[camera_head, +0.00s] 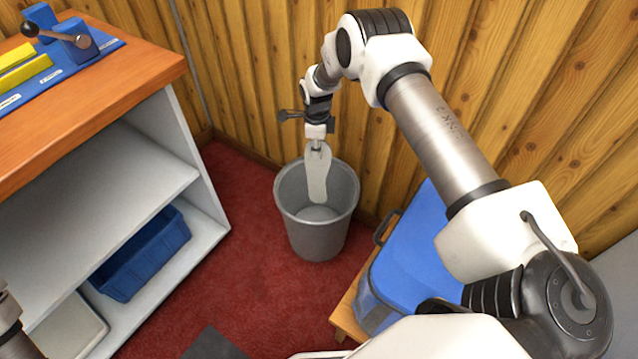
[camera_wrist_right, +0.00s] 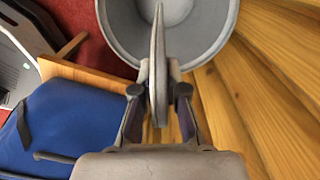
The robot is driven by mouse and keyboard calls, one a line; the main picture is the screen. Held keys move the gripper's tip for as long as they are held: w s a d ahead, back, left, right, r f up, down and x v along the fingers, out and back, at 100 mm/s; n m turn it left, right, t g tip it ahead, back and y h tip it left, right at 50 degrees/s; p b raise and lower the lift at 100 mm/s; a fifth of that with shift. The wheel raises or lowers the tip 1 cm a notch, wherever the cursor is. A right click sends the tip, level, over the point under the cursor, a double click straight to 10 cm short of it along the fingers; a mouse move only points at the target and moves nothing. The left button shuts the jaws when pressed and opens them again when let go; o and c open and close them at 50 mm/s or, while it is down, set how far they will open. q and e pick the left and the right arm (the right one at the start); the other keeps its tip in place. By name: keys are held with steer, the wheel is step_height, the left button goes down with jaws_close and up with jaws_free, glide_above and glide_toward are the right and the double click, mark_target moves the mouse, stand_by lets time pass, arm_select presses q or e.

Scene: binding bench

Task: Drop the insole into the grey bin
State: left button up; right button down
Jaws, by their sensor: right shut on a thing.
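The light grey insole (camera_head: 317,175) hangs upright from my right gripper (camera_head: 316,146) in the head view. My right gripper is shut on its upper end. The grey bin (camera_head: 317,239) stands on the red floor, and the insole's lower part shows over the bin's mouth. In the right wrist view the insole (camera_wrist_right: 158,65) appears edge-on between the fingers of my right gripper (camera_wrist_right: 160,90), with the bin's rim (camera_wrist_right: 226,30) beyond it. My left gripper is not clearly seen; only a bit of my left arm shows at the lower left edge of the head view.
A wooden-topped bench (camera_head: 130,75) with white shelves stands at the left, holding a blue crate (camera_head: 140,255). A blue lidded box (camera_head: 415,265) sits on a wooden stand right of the bin. A wood-panelled wall (camera_head: 260,60) rises close behind the bin. Red floor in front is mostly clear.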

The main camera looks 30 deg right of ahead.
steer(key=shift+m, duration=0.7)
steer(key=f+b, duration=0.1)
steer(key=f, duration=0.1)
steer(key=d+f+b, duration=0.1)
steer(key=f+b, duration=0.1)
steer(key=f, duration=0.1)
steer(key=f+b, duration=0.2)
steer(key=shift+d+f, duration=0.2)
steer(key=shift+f, duration=0.15)
arm_select(q)
step_height(320, 180, down, 6)
arm_select(e)
steer(key=shift+r, duration=0.1)
arm_select(q)
steer(key=shift+f, duration=0.1)
arm_select(e)
steer(key=shift+s, duration=0.1)
steer(key=c, duration=1.1)
jaws_free()
steer(key=shift+c, duration=0.2)
steer(key=shift+r, duration=0.1)
step_height(320, 180, up, 12)
glide_above(321, 164)
steer(key=w, duration=0.1)
steer(key=shift+w+d, duration=0.1)
steer(key=shift+d, duration=0.35)
